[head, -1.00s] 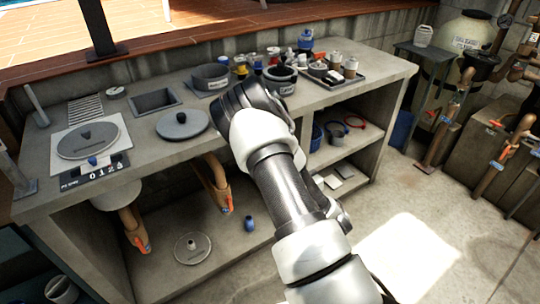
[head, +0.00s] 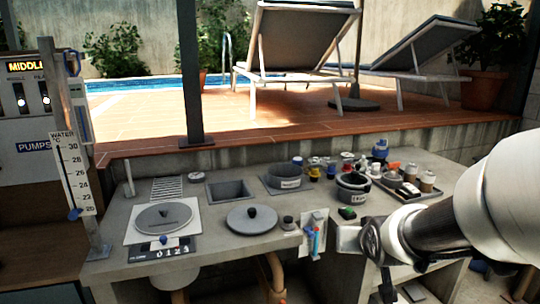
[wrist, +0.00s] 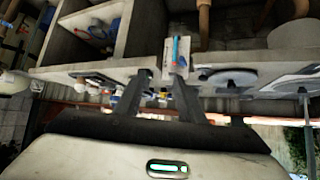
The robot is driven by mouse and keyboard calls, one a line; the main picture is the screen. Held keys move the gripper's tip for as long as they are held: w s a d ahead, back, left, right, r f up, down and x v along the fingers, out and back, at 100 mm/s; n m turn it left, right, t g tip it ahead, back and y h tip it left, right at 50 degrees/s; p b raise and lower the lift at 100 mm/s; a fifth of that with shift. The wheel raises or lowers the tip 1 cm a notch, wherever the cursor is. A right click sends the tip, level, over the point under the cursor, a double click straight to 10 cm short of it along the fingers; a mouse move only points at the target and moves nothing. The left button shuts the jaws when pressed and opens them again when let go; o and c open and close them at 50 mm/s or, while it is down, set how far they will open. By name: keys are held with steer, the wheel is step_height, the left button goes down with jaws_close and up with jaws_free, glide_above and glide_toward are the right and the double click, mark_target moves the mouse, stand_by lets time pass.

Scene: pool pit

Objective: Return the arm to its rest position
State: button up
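My arm enters from the right in the head view, with the dark wrist end (head: 372,240) in front of the counter's front edge. My gripper (wrist: 158,74) shows in the wrist view with its two dark fingers apart. Nothing shows held between them. In the head view the fingers are mostly hidden or cut off by the lower edge.
The concrete counter (head: 225,240) carries a scale (head: 160,250), a grey round lid (head: 251,217), dark pots (head: 352,187) and a tray of small containers (head: 411,190). The white holder (head: 313,233) hangs at its front edge. A post (head: 190,80) stands behind.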

steer(key=s+a+r+n+g, duration=0.1)
steer(key=s+a+r+g, duration=0.15)
steer(key=s, duration=0.85)
steer(key=s+a+r+g, duration=0.2)
steer(key=s+a+r, duration=0.1)
steer(key=s, duration=0.8)
step_height(320, 180, up, 18)
steer(key=p, duration=1.8)
steer(key=shift+w+r+y+p, duration=0.15)
steer(key=shift+r+y+p, duration=0.05)
steer(key=shift+y+p, duration=0.2)
steer(key=shift+a, duration=0.1)
